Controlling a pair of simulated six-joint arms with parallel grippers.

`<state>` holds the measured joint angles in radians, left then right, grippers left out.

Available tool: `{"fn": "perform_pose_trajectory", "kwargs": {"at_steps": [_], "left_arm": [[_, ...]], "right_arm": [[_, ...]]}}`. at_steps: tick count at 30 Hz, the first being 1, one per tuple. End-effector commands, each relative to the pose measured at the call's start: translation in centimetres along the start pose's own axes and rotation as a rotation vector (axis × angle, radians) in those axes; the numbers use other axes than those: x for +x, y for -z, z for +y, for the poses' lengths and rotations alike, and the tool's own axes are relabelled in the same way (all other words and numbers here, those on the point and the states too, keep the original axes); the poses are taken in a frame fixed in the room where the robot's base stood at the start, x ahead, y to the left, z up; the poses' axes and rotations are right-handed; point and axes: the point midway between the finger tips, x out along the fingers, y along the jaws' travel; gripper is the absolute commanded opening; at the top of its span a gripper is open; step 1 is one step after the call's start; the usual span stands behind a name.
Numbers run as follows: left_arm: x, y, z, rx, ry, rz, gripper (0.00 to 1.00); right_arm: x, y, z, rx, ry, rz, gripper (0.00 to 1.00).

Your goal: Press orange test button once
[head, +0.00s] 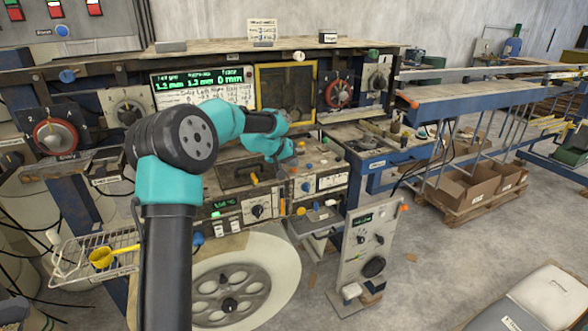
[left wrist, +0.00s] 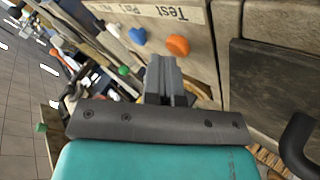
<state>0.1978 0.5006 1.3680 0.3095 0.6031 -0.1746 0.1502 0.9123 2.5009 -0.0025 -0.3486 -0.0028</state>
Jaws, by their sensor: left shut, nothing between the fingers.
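The orange test button (left wrist: 177,45) is a round knob on a beige panel in the left wrist view. A blue knob (left wrist: 138,35) and a white knob (left wrist: 113,30) are in line with it, beside a label strip (left wrist: 150,10) reading "Test". My left gripper (left wrist: 163,62) is shut and empty. Its fingertips are close to the orange button, just below it in the picture; I cannot tell whether they touch. In the head view, the left arm reaches to the machine's middle, where its wrist largely hides the fingers. My right gripper is not in view.
A green knob (left wrist: 123,71) is left of the fingers in the left wrist view. A black handle (left wrist: 300,145) stands at right. In the head view, a lit green display (head: 203,80) is above the arm. Open floor (head: 440,270) lies at right.

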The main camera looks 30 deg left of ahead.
Motion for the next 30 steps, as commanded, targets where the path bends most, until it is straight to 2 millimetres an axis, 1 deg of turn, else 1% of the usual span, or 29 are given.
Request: {"fn": "perform_pose_trajectory", "kwargs": {"at_steps": [19, 30], "left_arm": [[0.2, -0.2, -0.2, 0.000, 0.000, -0.002, 0.00], [-0.8, 0.6, 0.6, 0.001, -0.001, 0.000, 0.00]], "right_arm": [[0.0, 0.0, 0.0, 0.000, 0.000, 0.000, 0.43], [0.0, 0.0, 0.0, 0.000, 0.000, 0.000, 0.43]]}}
